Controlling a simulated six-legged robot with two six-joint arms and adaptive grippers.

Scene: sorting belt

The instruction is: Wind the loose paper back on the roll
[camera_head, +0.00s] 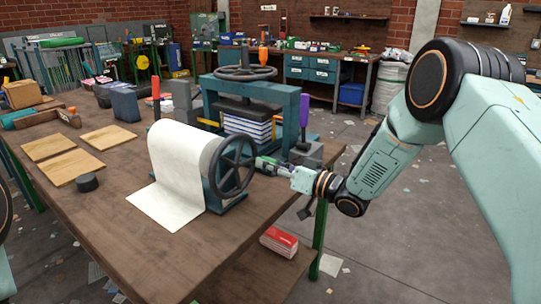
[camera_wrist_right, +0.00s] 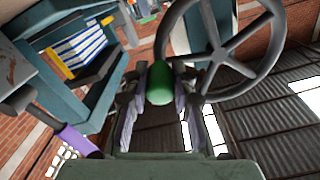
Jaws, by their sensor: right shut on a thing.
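A large white paper roll (camera_head: 188,148) sits in a blue-grey stand on the wooden workbench. A loose sheet of paper (camera_head: 168,207) hangs from it and lies flat on the bench top in front. A dark spoked hand wheel (camera_head: 232,165) is on the right end of the roll; the wheel also shows in the right wrist view (camera_wrist_right: 222,56). My right gripper (camera_head: 263,163) is at the right side of the wheel. In the right wrist view it is shut on the green handle (camera_wrist_right: 160,83) of the wheel, with a finger on each side. My left gripper is out of view.
A blue press (camera_head: 297,106) with a stack of paper stands behind the roll. Wooden boards (camera_head: 73,167) and a black puck (camera_head: 87,182) lie to the left. A red box (camera_head: 279,242) is below the bench's right edge. The front of the bench is clear.

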